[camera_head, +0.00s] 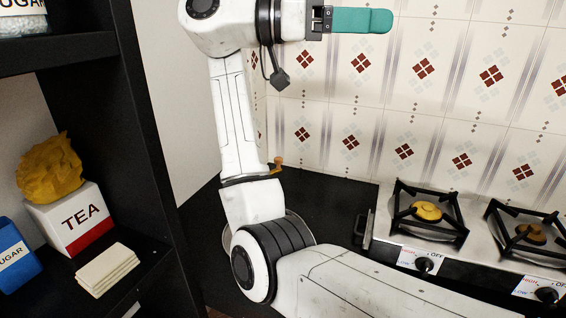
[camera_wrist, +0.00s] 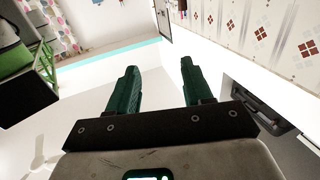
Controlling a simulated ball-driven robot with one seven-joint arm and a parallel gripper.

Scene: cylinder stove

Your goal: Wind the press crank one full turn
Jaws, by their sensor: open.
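A small orange-brown knob on a short arm (camera_head: 277,162), which looks like the crank's handle, shows just right of my arm above the dark counter. My arm hides most of what it belongs to. A round metallic rim (camera_head: 298,226), perhaps part of the same thing, shows beside my arm lower down. My gripper (camera_head: 375,20) is raised high in front of the tiled wall, well above and to the right of the knob, with its teal fingers pointing right. In the wrist view my gripper (camera_wrist: 158,80) has its two fingers apart with nothing between them. The crank is not recognisable there.
A steel stove (camera_head: 388,215) with black grates stands at the right, its knobs along the front. A dark shelf unit (camera_head: 150,150) at the left holds a tea box (camera_head: 85,218), a blue sugar pack (camera_head: 12,258) and folded cloths (camera_head: 107,268). Some dark counter (camera_head: 335,195) is clear.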

